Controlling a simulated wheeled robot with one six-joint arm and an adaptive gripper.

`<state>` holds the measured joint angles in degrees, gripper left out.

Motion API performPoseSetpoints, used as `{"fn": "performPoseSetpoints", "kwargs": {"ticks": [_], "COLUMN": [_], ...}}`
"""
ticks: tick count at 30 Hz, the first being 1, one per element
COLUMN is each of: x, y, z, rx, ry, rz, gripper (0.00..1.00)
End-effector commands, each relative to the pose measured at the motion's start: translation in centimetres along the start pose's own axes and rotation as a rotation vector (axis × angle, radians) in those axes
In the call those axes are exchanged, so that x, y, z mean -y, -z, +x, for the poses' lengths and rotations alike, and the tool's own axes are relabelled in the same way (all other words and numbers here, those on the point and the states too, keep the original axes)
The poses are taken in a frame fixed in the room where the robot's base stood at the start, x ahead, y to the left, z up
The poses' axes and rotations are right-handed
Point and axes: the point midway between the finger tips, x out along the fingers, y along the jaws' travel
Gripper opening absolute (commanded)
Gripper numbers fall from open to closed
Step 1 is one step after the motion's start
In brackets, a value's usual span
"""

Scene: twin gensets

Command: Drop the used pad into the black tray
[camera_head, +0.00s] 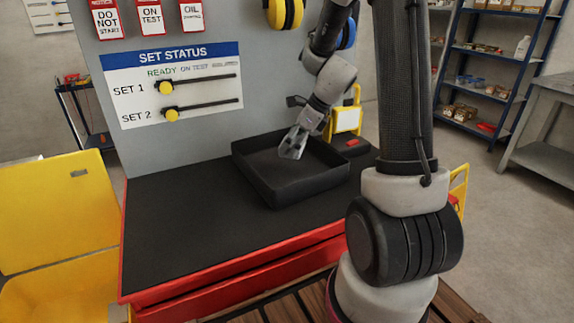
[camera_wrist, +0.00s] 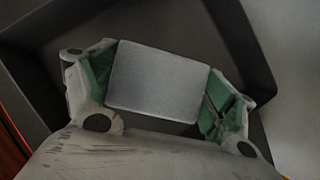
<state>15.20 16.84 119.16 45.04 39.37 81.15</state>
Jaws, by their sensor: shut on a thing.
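The black tray (camera_head: 285,188) stands on the dark top of a red bench, toward its right end. My gripper (camera_head: 291,153) is over the inside of the tray, pointing down. In the wrist view, my gripper (camera_wrist: 157,90) is shut on a flat grey pad (camera_wrist: 158,82), held between its two green-lined fingers. The tray's dark wall (camera_wrist: 238,40) shows around the pad in the wrist view. In the head view the pad is small and hard to make out at the fingertips. I cannot tell how far the pad is above the tray floor.
A status board (camera_head: 175,85) stands behind the bench, with tags and ear defenders (camera_head: 286,12) above. A yellow framed item (camera_head: 347,120) and a small red object (camera_head: 352,143) are beside the tray. The bench top (camera_head: 185,225) left of the tray is clear. A yellow bin (camera_head: 55,220) stands at left.

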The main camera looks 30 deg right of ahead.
Motion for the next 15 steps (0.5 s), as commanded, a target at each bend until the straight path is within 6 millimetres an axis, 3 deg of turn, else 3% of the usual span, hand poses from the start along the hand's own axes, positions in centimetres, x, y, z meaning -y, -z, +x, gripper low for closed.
{"fn": "performPoseSetpoints", "kwargs": {"ticks": [12, 13, 15], "x": [-0.03, -0.03, -0.03], "y": [0.49, 0.49, 0.49], "z": [0.83, 0.83, 0.82], "rx": [0.0, 0.0, 0.0], "ry": [-0.001, -0.001, 0.0], "rz": [0.0, 0.0, 0.0], "gripper": [0.62, 0.86, 0.99]}}
